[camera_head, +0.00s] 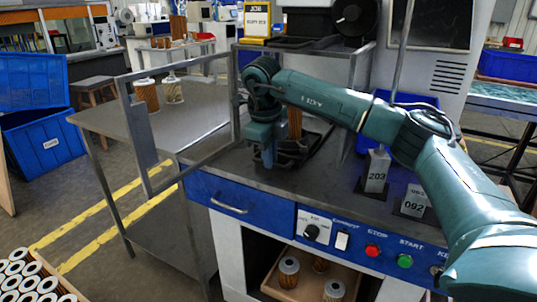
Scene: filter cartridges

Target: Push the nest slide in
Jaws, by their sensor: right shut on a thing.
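My right gripper (268,157) reaches down to the bench top at the left side of a dark nest slide (293,157). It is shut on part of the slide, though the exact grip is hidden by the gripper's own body. A brown pleated filter cartridge (295,124) stands upright in the nest, partly behind my right arm. The back of the slide is hidden by the arm and shadow. My left gripper is out of view.
An open metal guard frame (141,125) stands left of the nest. The blue front panel has a drawer (229,210), red button (372,250) and green button (404,261). Weights marked 202 (376,176) and 092 (413,208) stand at right. Cartridges stand on the left side table (110,120).

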